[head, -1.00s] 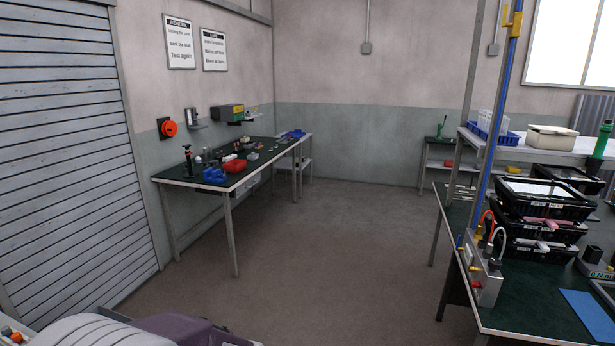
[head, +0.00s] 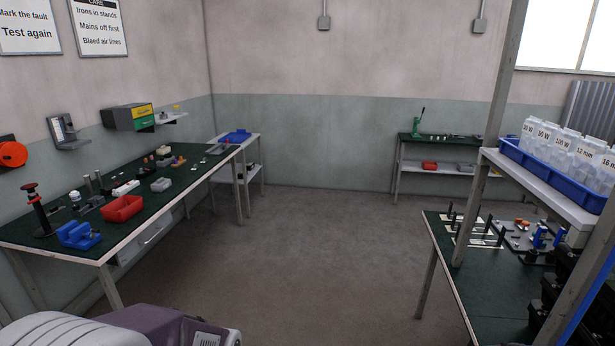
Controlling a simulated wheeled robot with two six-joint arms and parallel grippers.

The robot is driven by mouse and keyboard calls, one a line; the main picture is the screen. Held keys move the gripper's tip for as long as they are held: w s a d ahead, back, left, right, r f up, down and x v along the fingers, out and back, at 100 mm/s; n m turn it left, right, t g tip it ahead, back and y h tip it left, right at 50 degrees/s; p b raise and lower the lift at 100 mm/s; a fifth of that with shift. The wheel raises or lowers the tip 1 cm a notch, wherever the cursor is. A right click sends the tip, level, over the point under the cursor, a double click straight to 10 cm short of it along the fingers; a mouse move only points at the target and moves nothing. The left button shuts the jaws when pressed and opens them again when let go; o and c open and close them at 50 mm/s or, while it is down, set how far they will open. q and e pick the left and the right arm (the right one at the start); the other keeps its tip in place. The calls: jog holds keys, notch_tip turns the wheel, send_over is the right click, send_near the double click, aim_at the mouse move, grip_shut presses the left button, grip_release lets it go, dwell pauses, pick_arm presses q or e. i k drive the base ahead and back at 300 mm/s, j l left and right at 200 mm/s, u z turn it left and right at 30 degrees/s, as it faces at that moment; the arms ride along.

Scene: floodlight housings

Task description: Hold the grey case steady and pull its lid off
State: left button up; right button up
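I cannot tell for certain which thing is the grey case. A small grey box (head: 161,184) sits on the green-topped bench (head: 195,185) at the left, behind a red bin (head: 122,208). It is too small to make out a lid on it. A flatter grey thing (head: 217,149) lies at the far end of the same bench. Neither of my grippers shows in the head view.
A blue vise-like thing (head: 78,235) stands at the left bench's near end. A right-hand bench (head: 480,290) carries fixtures below a shelf with a blue bin (head: 555,172). Open floor (head: 310,260) lies between, reaching a back bench (head: 450,141).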

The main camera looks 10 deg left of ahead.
aim_at(164, 186)
jog(key=i+u, duration=0.2)
jog(key=i, duration=0.3)
jog(key=i+u, duration=0.2)
jog(key=i, duration=0.3)
jog(key=i+u, duration=0.2)
jog(key=i, duration=0.3)
jog(key=i+l+u, duration=0.2)
jog(key=i, duration=0.3)
jog(key=i+l+u, duration=0.2)
jog(key=i, duration=0.25)
jog(key=i+l+u, duration=0.2)
jog(key=i+l, duration=0.2)
jog(key=i+u, duration=0.45)
jog(key=i+l+u, duration=0.3)
jog(key=i+u, duration=0.15)
jog(key=i, duration=0.15)
jog(key=i+l+u, duration=0.85)
jog(key=l, duration=0.15)
